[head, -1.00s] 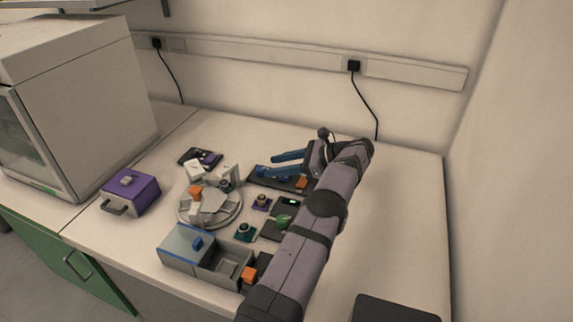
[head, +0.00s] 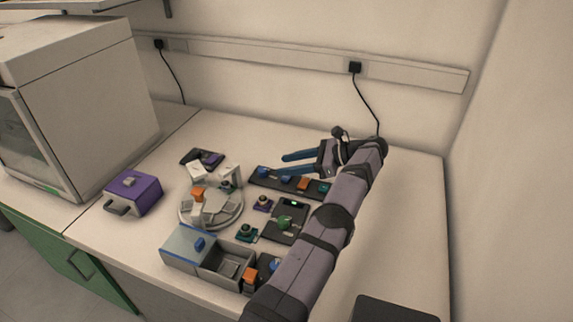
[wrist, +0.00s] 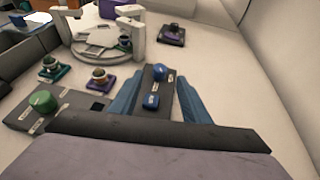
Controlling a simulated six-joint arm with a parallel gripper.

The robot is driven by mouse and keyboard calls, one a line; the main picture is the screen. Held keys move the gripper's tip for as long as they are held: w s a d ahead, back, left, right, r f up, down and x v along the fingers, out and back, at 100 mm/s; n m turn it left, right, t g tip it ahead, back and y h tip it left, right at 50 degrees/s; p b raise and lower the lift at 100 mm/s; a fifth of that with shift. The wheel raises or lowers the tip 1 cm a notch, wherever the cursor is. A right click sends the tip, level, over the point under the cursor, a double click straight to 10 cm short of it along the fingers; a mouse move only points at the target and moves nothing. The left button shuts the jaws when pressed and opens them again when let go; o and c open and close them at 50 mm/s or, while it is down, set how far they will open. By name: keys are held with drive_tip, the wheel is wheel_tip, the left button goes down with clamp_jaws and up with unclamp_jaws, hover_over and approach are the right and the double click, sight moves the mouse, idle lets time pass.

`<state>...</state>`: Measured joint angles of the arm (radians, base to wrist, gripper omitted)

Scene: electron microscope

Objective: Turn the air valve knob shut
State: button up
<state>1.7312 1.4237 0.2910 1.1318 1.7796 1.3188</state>
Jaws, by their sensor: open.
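A long dark panel (head: 313,191) at the back of the bench carries a blue knob (head: 263,172), another blue control (head: 285,178), an orange part (head: 303,183) and a teal part (head: 324,188). Their labels are too small to read, so I cannot tell which is the air valve knob. My gripper (head: 280,164) is open and empty, with blue fingers over the panel's back side. In the wrist view, the round blue knob (wrist: 160,70) and the lower blue control (wrist: 151,101) show between the spread fingers (wrist: 158,92). A green knob (head: 285,222) sits on a nearer panel.
A round grey stage (head: 184,213) with white posts stands left of the panels. Two small knob bases, purple (head: 263,203) and teal (head: 246,233), sit between. A grey open box (head: 222,278) is in front and a purple box (head: 133,194) at left.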

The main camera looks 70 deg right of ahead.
drive_tip(key=w+a+r+n+g+y+p, duration=0.1)
drive_tip(key=w+a+r+p, duration=0.3)
drive_tip(key=w+r, duration=0.3)
drive_tip(key=w+a+r+n+g+y+p, duration=0.1)
drive_tip(key=w+a+r+n+p, duration=0.25)
drive_tip(key=r, duration=0.65)
drive_tip(key=w+a+r+g+y+p, duration=0.1)
drive_tip(key=w+a+r+p, duration=0.2)
drive_tip(key=w+r+p, duration=0.35)
drive_tip(key=s+f+n+g+h, duration=0.25)
drive_tip(key=s+f+n, duration=0.2)
drive_tip(key=f, duration=0.45)
drive_tip(key=s+f+n+g+h, duration=0.2)
drive_tip(key=s+f+n+g, duration=0.25)
drive_tip(key=f, duration=0.45)
drive_tip(key=s+d+n+h, duration=0.1)
drive_tip(key=d+n+h, duration=0.2)
drive_tip(key=d+n, duration=0.3)
drive_tip(key=n, duration=0.4)
drive_tip(key=shift+s+d+f+g+h, duration=0.2)
drive_tip(key=shift+d+f+g+h, duration=0.1)
drive_tip(key=shift+h, duration=0.05)
drive_tip(key=shift+f+n, duration=0.1)
drive_tip(key=shift+n, duration=0.15)
